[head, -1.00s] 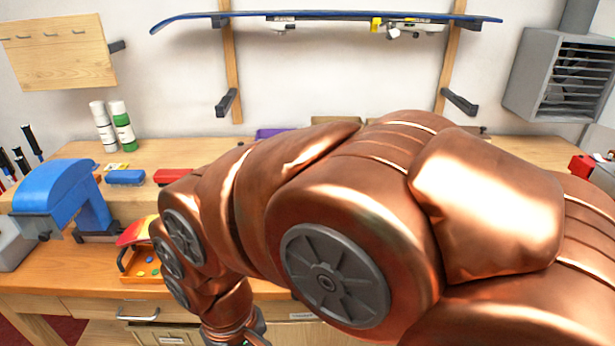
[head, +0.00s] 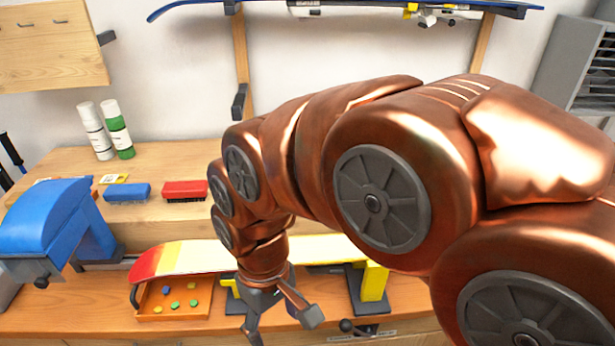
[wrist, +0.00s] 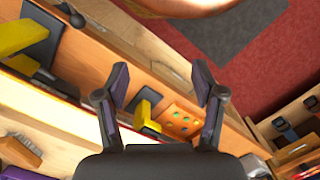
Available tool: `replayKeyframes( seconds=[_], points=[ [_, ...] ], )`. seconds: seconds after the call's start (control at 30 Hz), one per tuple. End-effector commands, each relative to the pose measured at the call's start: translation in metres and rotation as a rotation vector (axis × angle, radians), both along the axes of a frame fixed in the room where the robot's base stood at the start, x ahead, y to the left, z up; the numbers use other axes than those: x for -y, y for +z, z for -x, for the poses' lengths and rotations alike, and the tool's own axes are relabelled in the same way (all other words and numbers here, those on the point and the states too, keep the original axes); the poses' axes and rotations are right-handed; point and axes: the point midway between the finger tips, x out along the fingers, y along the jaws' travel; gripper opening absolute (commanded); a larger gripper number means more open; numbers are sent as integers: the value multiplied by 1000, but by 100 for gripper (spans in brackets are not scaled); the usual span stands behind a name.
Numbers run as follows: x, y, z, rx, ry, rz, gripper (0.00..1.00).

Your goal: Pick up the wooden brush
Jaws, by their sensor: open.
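A tan, wood-coloured brush (wrist: 20,152) with dark bristles along one side lies at the lower left edge of the wrist view, on the wooden surface. It does not show in the head view, where my arm covers part of the bench. My gripper (wrist: 161,82) is open and empty, with its two dark fingers spread wide. In the head view my gripper (head: 281,322) hangs over the front of the bench, beside the snowboard. It is apart from the brush.
A snowboard (head: 190,257) lies across yellow-topped supports (head: 374,283). An orange tray (head: 148,308) of coloured pieces sits below its tip. A blue brush (head: 127,192) and red brush (head: 185,190) lie on the raised shelf. A blue vise-like tool (head: 45,225) stands left.

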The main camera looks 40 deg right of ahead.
Motion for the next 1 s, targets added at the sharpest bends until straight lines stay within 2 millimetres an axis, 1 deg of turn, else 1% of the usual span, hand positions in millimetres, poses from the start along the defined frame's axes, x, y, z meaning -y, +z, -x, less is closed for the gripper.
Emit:
replayKeyframes(
  seconds=[0.03, 0.07, 0.1, 0.17, 0.2, 0.27, 0.3, 0.37, 0.4, 0.47, 0.5, 0.57, 0.6, 0.67, 0.7, 0.77, 0.8, 0.87, 0.9, 1.0],
  points=[
    [3, 6, -17, 16, 14, -17, 77],
    [6, 8, -28, 27, 27, -26, 80],
    [9, 12, -43, 46, 47, -41, 83],
    [16, 19, -68, 81, 76, -64, 83],
    [23, 22, -84, 101, 95, -76, 83],
    [34, 28, -108, 141, 116, -95, 83],
    [43, 30, -123, 162, 128, -105, 83],
    [60, 34, -145, 200, 141, -118, 83],
    [72, 36, -159, 224, 147, -124, 83],
    [93, 38, -178, 258, 154, -131, 83],
    [109, 40, -190, 284, 156, -133, 83],
    [135, 40, -207, 319, 156, -134, 83],
    [154, 40, -216, 345, 153, -131, 83],
    [185, 39, -229, 380, 145, -123, 83],
    [206, 38, -235, 402, 139, -115, 83],
    [239, 35, -242, 430, 128, -99, 83],
    [259, 33, -244, 448, 120, -91, 83],
    [288, 29, -245, 467, 110, -74, 83],
    [306, 26, -245, 477, 101, -62, 83],
    [340, 20, -242, 498, 86, -39, 83]
  ],
)
